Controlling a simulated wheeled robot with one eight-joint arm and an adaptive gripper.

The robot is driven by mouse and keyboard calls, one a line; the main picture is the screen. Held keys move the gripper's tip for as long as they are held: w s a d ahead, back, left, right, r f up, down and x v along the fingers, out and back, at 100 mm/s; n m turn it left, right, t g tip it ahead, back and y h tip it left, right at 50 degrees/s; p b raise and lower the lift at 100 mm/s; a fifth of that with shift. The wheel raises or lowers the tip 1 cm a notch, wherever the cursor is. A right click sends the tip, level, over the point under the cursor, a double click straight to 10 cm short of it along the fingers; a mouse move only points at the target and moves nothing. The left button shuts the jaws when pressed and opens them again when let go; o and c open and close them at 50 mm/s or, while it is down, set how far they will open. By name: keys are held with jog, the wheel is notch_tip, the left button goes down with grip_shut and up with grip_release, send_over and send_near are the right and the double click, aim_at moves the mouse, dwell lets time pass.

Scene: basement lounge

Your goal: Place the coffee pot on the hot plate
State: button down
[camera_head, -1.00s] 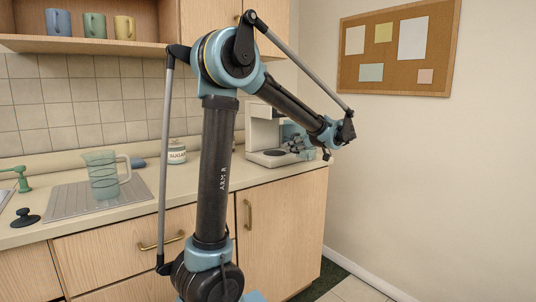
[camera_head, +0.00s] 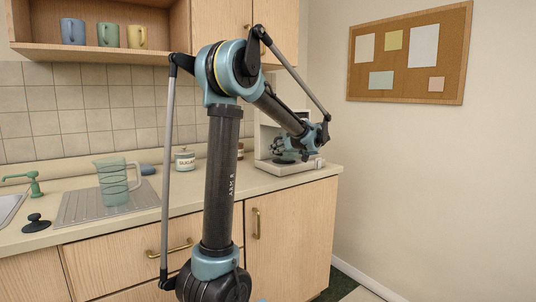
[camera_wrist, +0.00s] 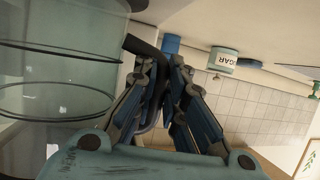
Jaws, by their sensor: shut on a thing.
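The coffee pot is a clear glass vessel (camera_wrist: 55,75) with dark rings, filling the left of the upside-down wrist view. Its black handle (camera_wrist: 143,47) runs between my fingers. My gripper (camera_wrist: 168,85) is shut on this handle. In the head view my gripper (camera_head: 290,148) is at the front of the white coffee maker (camera_head: 268,130), over its base, and hides most of the pot and the hot plate. A dark edge, probably the hot plate (camera_wrist: 138,4), shows at the top of the wrist view by the pot's bottom. I cannot tell whether they touch.
A sugar jar (camera_head: 185,160) and a small dark jar (camera_head: 240,150) stand on the counter (camera_head: 150,225) left of the coffee maker. A glass pitcher (camera_head: 114,185) stands on the draining board (camera_head: 75,208). A wall is to the right.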

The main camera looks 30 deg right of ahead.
jog(key=x, duration=0.3)
jog(key=shift+w+a+r, duration=0.15)
jog(key=shift+w+r, duration=0.1)
jog(key=shift+w, duration=0.25)
jog(key=shift+f, duration=0.45)
jog(key=c, duration=1.7)
grip_release()
jog(key=shift+o, duration=0.2)
jog(key=shift+s, duration=0.1)
jog(key=v, duration=1.2)
jog(key=shift+s+f, duration=0.1)
